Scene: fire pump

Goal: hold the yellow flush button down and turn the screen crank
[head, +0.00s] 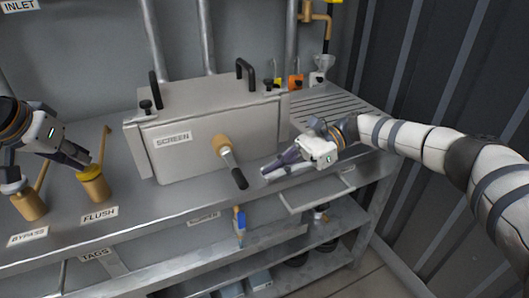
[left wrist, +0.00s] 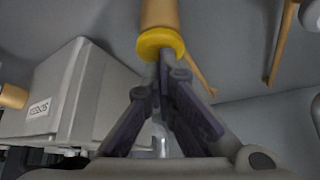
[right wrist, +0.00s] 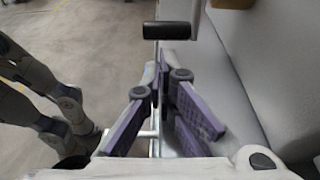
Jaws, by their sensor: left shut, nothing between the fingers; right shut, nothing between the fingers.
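The brass flush post (head: 97,188) with its yellow button (head: 90,170) stands behind the FLUSH label. My left gripper (head: 86,162) is shut and empty, its tips at the button's edge; the left wrist view shows the yellow button (left wrist: 160,41) just ahead of them. I cannot tell whether they touch or whether the button is down. The screen crank has a brass hub (head: 221,143) on the SCREEN box and a black handle (head: 239,178) pointing down to the right. My right gripper (head: 266,172) is shut and empty, just right of the handle, which also shows ahead in the right wrist view (right wrist: 167,30).
The grey SCREEN box (head: 180,132) with two black top handles stands on the metal bench. A brass BYPASS post (head: 29,204) with a lever stands left of the flush post. A blue-and-yellow item (head: 239,222) hangs at the bench front. A ribbed wall closes the right side.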

